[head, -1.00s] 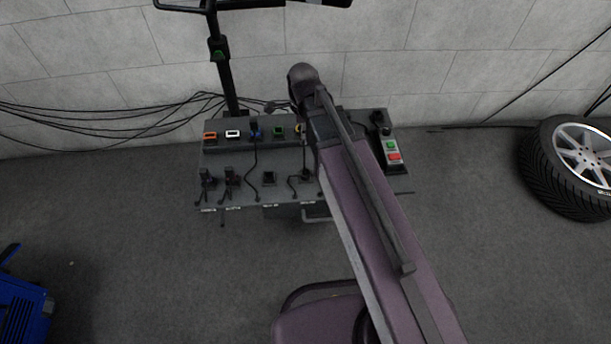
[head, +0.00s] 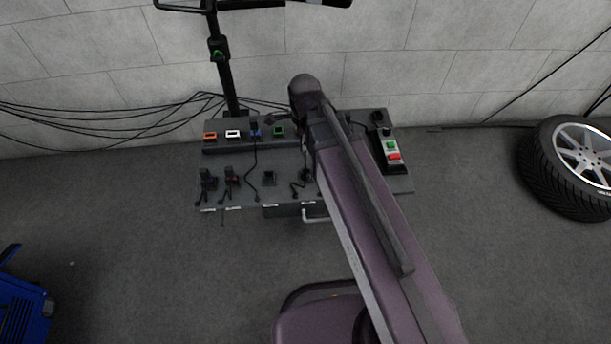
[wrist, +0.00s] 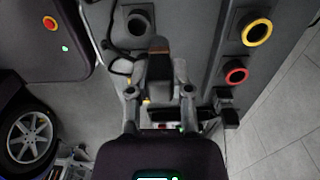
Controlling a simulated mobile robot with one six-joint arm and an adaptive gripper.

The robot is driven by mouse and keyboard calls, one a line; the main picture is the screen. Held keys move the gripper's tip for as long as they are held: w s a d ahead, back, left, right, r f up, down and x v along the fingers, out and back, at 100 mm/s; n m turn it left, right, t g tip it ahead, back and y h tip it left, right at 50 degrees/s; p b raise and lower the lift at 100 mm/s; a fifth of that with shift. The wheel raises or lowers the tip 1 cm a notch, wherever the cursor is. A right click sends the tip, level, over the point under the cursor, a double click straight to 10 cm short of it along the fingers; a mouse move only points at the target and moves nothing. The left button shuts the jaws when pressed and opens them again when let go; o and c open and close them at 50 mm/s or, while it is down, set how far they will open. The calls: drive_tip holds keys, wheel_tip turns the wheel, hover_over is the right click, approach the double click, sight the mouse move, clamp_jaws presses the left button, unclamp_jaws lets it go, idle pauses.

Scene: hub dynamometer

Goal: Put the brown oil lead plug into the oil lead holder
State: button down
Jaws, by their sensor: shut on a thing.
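My gripper (wrist: 160,76) is shut on a dark plug (wrist: 158,60) with a brown band at its far end, in the middle of the wrist view. The plug is over the grey panel and appears apart from the sockets. A dark round holder (wrist: 138,23) is on the panel, up and left of the plug; I cannot tell whether it is the oil lead holder. In the head view my arm hides the gripper and the plug.
A yellow-ringed socket (wrist: 257,32) and a red-ringed socket (wrist: 236,74) sit right of the gripper. The grey bench (head: 240,188) carries more leads and a green-and-red button box (head: 391,150).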

drive_tip(key=shift+s, duration=1.6)
drive_tip(key=shift+f, duration=0.1)
drive_tip(key=shift+f+b, duration=1.85)
drive_tip(key=shift+b, duration=0.1)
drive_tip(key=shift+f+b, duration=1.5)
drive_tip(key=shift+c, duration=2.3)
unclamp_jaws()
drive_tip(key=shift+r, duration=0.15)
wheel_tip(320, 180, up, 7)
drive_tip(key=p, duration=0.7)
drive_tip(key=w, duration=1.5)
drive_tip(key=shift+w+f, duration=0.25)
